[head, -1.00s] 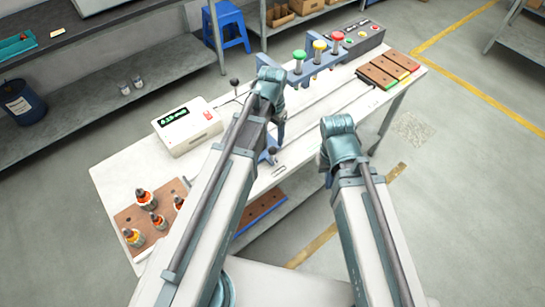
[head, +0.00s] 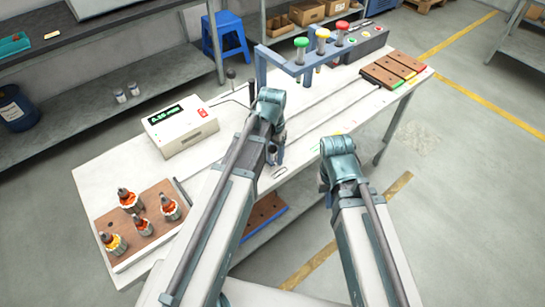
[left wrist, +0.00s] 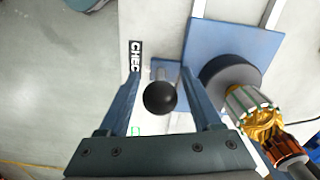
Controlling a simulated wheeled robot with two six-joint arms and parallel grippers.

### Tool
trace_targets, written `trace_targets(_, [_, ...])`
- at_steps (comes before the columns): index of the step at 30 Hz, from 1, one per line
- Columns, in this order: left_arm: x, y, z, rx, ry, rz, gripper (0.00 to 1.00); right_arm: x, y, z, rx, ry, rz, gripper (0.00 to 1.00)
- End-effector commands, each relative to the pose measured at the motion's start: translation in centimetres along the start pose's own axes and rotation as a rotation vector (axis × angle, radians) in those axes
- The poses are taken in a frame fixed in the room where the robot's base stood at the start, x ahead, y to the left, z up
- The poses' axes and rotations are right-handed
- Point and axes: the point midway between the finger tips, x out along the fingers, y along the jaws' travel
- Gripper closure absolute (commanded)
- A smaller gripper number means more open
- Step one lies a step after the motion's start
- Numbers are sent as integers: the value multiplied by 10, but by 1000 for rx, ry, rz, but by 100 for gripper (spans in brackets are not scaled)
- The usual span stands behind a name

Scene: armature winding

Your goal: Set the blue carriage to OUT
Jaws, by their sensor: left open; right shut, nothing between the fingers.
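In the left wrist view a black ball knob (left wrist: 160,98) stands between the spread fingers of my left gripper (left wrist: 159,82), with gaps on both sides. A blue plate (left wrist: 232,45), apparently the blue carriage, lies beyond and right of the knob. A dark round part with a copper-wound armature (left wrist: 254,112) sits beside it at the right finger. In the head view my left gripper (head: 276,155) is low over the white bench, and my arm hides the carriage. My right gripper (head: 326,179) is mostly hidden below its wrist, off the bench's front edge.
The white bench (head: 110,180) carries a meter box (head: 181,126), a brown board with several armatures (head: 105,222), and a blue frame (head: 262,66) with green, yellow and red spools. Brown blocks (head: 392,68) lie at the far right end.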

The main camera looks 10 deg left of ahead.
Motion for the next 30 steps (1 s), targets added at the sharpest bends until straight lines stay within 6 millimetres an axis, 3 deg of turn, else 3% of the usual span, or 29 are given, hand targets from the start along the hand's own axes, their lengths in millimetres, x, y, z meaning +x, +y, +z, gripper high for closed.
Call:
trace_targets(5, [-1,0,0,0,0,0,34,-1,0,0,0,0,0,100])
trace_targets(16, [-1,0,0,0,0,0,100,-1,0,0,0,0,0,100])
trace_targets(30, [-1,0,0,0,0,0,100,-1,0,0,0,0,0,100])
